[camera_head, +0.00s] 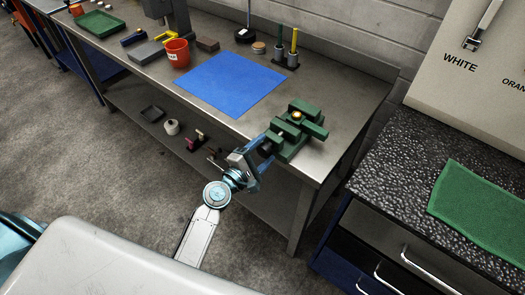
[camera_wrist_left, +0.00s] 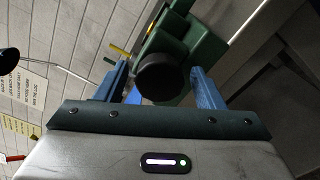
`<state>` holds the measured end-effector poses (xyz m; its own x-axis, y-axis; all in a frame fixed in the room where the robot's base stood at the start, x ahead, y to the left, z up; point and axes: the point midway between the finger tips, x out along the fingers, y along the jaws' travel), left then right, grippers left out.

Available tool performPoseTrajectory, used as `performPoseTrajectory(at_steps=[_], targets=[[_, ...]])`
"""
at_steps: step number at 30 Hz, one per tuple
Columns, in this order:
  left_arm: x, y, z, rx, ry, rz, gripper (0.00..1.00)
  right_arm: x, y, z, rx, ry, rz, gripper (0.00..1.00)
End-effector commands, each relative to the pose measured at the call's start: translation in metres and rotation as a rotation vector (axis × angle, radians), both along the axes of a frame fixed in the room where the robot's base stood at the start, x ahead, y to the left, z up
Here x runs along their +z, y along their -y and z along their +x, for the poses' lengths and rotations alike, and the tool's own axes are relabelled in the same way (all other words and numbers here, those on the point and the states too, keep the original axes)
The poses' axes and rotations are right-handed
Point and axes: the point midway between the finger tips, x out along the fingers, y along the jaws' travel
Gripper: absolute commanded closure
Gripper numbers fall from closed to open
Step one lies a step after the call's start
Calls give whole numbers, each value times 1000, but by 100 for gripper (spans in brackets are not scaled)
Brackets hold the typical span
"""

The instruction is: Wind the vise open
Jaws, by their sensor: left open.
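The green vise (camera_head: 300,125) is mounted at the front edge of the steel workbench, toward its right end. A small brass-coloured round piece sits on top of it. In the left wrist view the vise body (camera_wrist_left: 192,42) fills the upper middle, with a dark round knob (camera_wrist_left: 160,78) facing the camera. My left gripper (camera_head: 264,150) is in front of the vise, its blue fingers pointing at it. In the wrist view the open fingers (camera_wrist_left: 160,68) stand either side of the knob, with gaps visible. The vise jaws' gap is hard to judge. My right gripper is out of view.
A blue mat (camera_head: 230,84) lies left of the vise on the workbench (camera_head: 333,88). A red bucket (camera_head: 177,53) and two upright tools (camera_head: 286,50) stand farther back. A dark-topped cabinet with a green mat (camera_head: 485,210) stands at right. Small items lie on the lower shelf.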

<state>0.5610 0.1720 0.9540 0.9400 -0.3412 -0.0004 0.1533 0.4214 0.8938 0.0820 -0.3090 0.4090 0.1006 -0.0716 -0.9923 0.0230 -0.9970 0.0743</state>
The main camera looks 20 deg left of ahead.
Motion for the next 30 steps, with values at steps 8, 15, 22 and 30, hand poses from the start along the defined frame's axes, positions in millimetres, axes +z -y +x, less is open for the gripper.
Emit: performPoseTrajectory(at_steps=[8,15,22,30], targets=[[-3,-9,-24,0,0,3,37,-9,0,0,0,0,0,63],[-5,-25,-69,-1,-1,4,37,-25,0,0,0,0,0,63],[-2,-35,-96,0,0,1,37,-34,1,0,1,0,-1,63],[0,-37,-102,0,0,-1,37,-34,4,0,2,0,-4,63]])
